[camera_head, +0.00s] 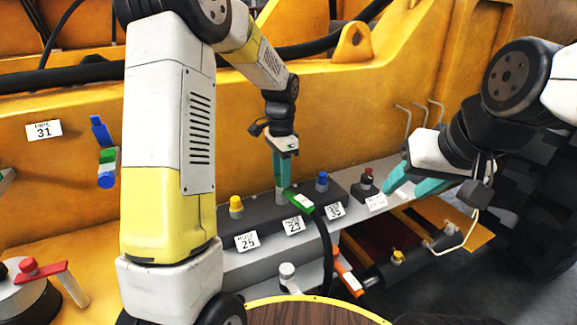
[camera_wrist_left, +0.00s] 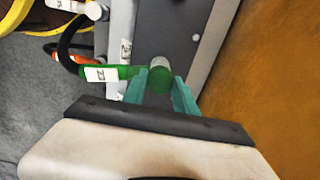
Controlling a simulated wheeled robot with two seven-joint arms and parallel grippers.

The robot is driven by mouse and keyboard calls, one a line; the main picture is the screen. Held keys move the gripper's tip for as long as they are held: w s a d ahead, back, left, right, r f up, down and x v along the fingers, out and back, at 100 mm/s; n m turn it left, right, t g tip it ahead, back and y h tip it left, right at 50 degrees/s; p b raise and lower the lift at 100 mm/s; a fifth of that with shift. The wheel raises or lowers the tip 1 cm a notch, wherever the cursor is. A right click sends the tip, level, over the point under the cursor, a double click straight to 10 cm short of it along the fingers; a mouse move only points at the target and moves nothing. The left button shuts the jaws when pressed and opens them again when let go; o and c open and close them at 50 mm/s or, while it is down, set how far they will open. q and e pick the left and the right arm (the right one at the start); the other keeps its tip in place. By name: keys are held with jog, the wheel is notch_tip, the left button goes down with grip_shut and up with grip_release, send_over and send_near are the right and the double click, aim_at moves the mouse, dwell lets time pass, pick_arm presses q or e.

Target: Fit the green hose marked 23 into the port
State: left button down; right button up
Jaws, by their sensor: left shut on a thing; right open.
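The green hose has a green elbow end (camera_head: 301,202) and a black tail that bends down towards the front. In the left wrist view its green end (camera_wrist_left: 160,82) lies between the teal fingers, with a white tag (camera_wrist_left: 101,75) on its side arm. My left gripper (camera_head: 282,181) points down and is shut on this green end, over the dark port block (camera_head: 262,216) behind the label 23 (camera_head: 293,226). The port is hidden by the hose and fingers; I cannot tell whether the end is in it. My right gripper (camera_head: 416,186) is open and empty at the right.
A yellow fitting (camera_head: 236,207) and a blue fitting (camera_head: 322,182) flank the held hose on the block. A red-and-black fitting (camera_head: 367,181) stands near my right gripper. An orange-ended hose (camera_head: 348,278) lies in front. The yellow wall (camera_head: 330,105) rises close behind.

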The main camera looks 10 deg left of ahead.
pick_arm(q)
jog(key=shift+f, duration=0.3)
jog(key=c, duration=0.9)
grip_release()
notch_tip(320, 180, up, 8)
jog(key=shift+f, duration=0.2)
jog(key=shift+r, duration=0.1)
